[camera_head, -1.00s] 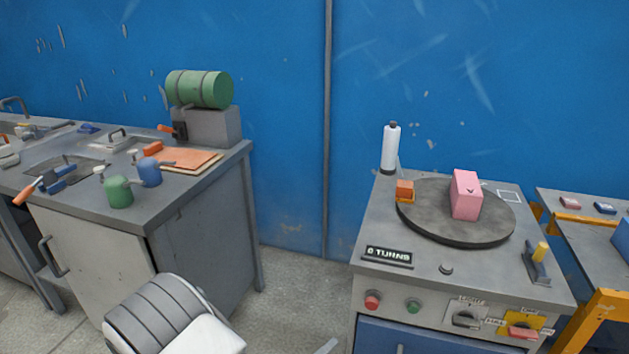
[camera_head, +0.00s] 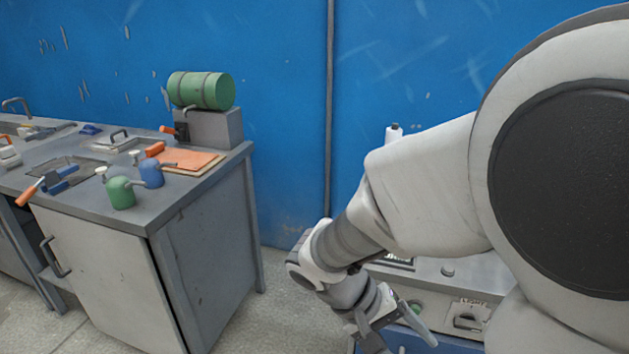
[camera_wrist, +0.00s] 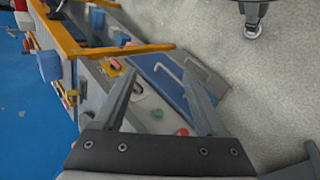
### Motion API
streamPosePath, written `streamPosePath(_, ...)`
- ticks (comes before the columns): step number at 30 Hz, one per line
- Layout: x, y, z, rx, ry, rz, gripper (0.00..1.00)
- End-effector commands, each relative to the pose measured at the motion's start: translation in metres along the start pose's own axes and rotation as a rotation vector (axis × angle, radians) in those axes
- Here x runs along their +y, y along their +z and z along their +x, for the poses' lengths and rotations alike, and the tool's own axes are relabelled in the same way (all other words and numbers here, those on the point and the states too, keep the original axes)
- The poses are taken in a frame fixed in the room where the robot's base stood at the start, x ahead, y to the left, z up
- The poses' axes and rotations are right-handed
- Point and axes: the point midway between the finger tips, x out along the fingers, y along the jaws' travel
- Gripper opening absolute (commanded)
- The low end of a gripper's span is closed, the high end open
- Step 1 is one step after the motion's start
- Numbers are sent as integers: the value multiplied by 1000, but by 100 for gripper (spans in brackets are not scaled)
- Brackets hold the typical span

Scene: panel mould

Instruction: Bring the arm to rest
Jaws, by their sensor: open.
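My arm reaches across the right half of the head view, bent downward. My gripper (camera_head: 402,332) is low in front of the turntable cabinet (camera_head: 470,275), near its front panel. In the wrist view, my gripper (camera_wrist: 159,76) shows two fingers spread wide apart with nothing between them. Beyond the fingers are the cabinet's front panel, a green button (camera_wrist: 182,132) and its blue front (camera_wrist: 160,80). In the head view my arm hides the turntable and the pink block.
At left stands a grey bench (camera_head: 200,205) with a green can (camera_head: 121,192), a blue can (camera_head: 151,174) and a green drum (camera_head: 201,90). A yellow-framed table (camera_wrist: 85,48) shows in the wrist view. Open floor (camera_wrist: 240,85) lies before the cabinet.

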Motion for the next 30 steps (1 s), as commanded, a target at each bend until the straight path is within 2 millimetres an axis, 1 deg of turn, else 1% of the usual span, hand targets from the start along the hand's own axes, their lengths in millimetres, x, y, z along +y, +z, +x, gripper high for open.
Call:
streamPosePath(1,7,5,-4,6,-58,22,74)
streamPosePath(8,26,26,-25,75,-301,80,74)
streamPosePath(15,44,43,-53,237,-505,145,74)
streamPosePath(21,59,54,-77,406,-608,196,74)
streamPosePath(26,70,62,-94,541,-649,232,74)
streamPosePath(27,74,64,-99,571,-655,240,74)
streamPosePath(28,82,64,-111,560,-655,232,74)
streamPosePath(30,92,65,-123,555,-654,229,74)
